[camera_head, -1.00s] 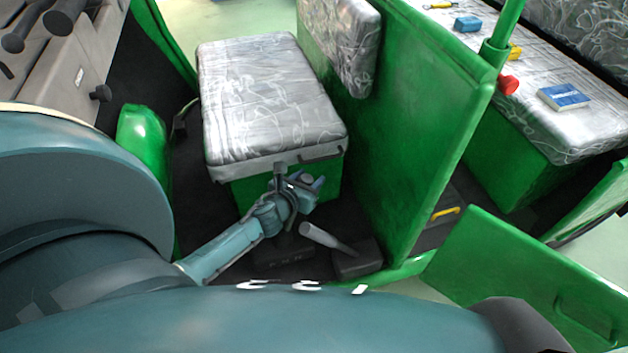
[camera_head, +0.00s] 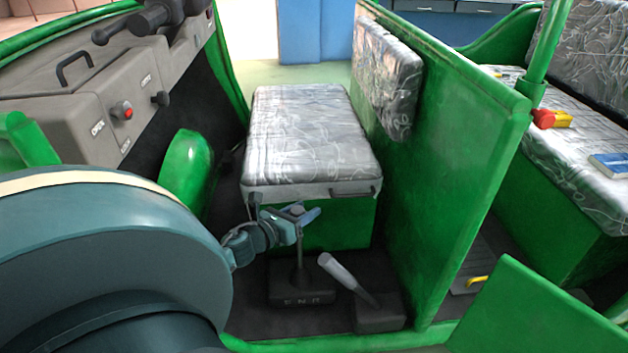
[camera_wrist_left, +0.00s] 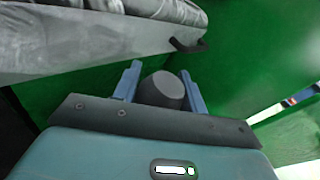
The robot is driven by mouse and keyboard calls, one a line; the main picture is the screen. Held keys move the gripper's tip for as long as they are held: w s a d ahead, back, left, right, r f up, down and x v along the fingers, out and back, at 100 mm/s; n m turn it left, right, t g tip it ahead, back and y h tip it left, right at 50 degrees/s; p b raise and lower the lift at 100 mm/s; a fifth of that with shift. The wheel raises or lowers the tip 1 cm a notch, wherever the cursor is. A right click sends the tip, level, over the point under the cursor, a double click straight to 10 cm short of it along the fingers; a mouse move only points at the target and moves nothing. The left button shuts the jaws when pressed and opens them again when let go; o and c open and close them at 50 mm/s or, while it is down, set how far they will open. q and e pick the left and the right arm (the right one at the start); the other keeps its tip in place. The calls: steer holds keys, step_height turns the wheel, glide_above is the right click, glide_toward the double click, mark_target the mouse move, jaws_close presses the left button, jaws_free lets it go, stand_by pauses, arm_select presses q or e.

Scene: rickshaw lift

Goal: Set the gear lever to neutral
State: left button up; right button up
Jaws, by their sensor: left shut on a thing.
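The gear lever (camera_head: 300,252) is a thin dark rod rising from a black floor box (camera_head: 301,292) with small letters on its front edge. In the head view it stands about upright near the middle of the box; the letters are too small to read surely. My left gripper (camera_head: 303,214) is around the top of the lever and shut on its knob. In the left wrist view the dark round knob (camera_wrist_left: 163,92) sits between the two blue fingers of the left gripper (camera_wrist_left: 160,83). My right gripper is not in view.
A lever with a pale grip (camera_head: 336,270) stands close right of the gear box. The grey seat (camera_head: 310,140) is just behind the gripper. A green partition (camera_head: 450,150) rises to the right. The dashboard (camera_head: 110,100) is at left.

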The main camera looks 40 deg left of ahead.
arm_select(q)
steer(key=shift+s+a+f, duration=0.1)
steer(key=shift+s+a, duration=0.05)
steer(key=o, duration=1.1)
steer(key=shift+o, duration=1.3)
steer(key=s+r+p, duration=0.1)
steer(key=s, duration=0.6)
steer(key=shift+s+d+r, duration=0.1)
steer(key=shift+d+r, duration=0.05)
steer(key=shift+d, duration=0.05)
